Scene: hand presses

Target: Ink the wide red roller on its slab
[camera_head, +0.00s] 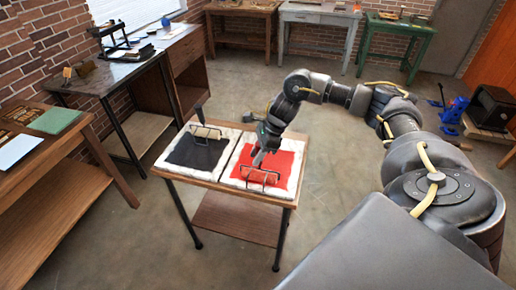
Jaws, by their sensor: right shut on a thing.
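A wide red roller (262,175) with a wire frame rests on or just over the red inked slab (289,177), on the right half of a small wooden stand. I cannot tell whether it touches the ink. My right gripper (260,156) is shut on the roller's upright handle, from above and behind the slab. The gripper hides most of the handle. The slab has a white, ink-smeared border. My left gripper is out of view.
A black inked slab (188,155) lies left of the red one, with a second roller (206,132) standing on it, handle up. Wooden benches (60,185) line the left wall. Tables stand along the back wall. The floor around the stand is clear.

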